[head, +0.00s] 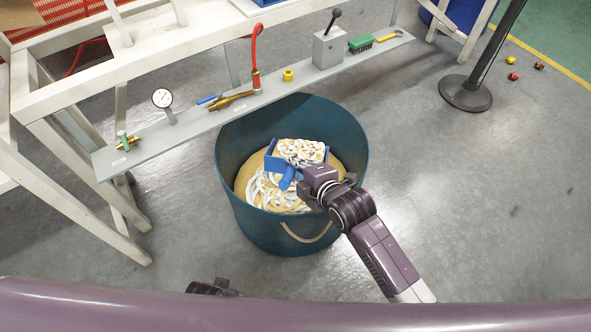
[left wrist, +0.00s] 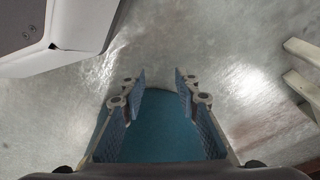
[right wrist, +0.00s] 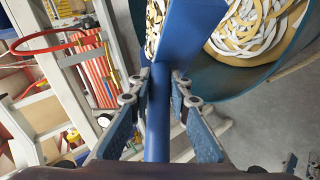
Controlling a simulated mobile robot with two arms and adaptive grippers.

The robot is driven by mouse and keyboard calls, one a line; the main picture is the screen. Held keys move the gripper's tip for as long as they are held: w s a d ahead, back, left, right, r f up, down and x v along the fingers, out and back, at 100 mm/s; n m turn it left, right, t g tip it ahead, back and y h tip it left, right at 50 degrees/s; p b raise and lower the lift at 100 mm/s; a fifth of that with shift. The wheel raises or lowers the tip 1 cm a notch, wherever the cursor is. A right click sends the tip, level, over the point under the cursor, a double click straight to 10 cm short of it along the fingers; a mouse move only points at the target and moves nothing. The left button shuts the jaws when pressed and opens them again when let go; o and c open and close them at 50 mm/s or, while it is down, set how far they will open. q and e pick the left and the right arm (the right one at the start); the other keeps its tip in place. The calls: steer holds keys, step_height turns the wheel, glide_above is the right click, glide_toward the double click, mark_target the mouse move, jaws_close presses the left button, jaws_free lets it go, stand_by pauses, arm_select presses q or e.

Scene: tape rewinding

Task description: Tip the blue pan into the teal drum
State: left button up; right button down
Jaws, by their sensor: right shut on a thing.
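The teal drum (head: 265,232) stands on the floor, open at the top, with white and tan strips inside. The blue pan (head: 287,171) is over the drum's opening and holds more white and tan strips. My right gripper (head: 305,187) is shut on the pan's blue handle, which runs between its fingers in the right wrist view (right wrist: 157,120). I cannot tell exactly how far the pan is tilted. My left gripper (left wrist: 160,85) is open and empty, with a teal surface (left wrist: 165,140), likely the drum's outside, showing between its fingers.
A grey shelf (head: 190,126) on a white frame runs behind the drum. It carries a gauge (head: 162,98), a red hose (head: 256,60), a lever box (head: 328,47) and a green brush (head: 361,43). A black post base (head: 466,93) stands at right. The floor right of the drum is clear.

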steer(key=shift+r, duration=0.2)
steer(key=shift+w+r+p, duration=0.1)
steer(key=shift+w+p, duration=0.05)
steer(key=shift+p, duration=0.3)
steer(key=shift+w+r+g+p, duration=0.1)
steer(key=shift+r+g+p, duration=0.05)
steer(key=shift+g+p, duration=0.2)
steer(key=shift+r, duration=0.1)
arm_select(q)
steer(key=s+f, duration=0.5)
steer(key=shift+a+p, duration=0.3)
steer(key=shift+a, duration=0.05)
arm_select(e)
steer(key=shift+w, duration=0.1)
arm_select(q)
steer(key=shift+a+f, duration=0.1)
steer(key=shift+f, duration=0.2)
arm_select(e)
steer(key=shift+r, duration=0.1)
arm_select(q)
steer(key=shift+s+a+f+p, duration=0.1)
steer(key=shift+s+f+p, duration=0.05)
steer(key=shift+f+p, duration=0.15)
arm_select(e)
steer(key=shift+r, duration=0.1)
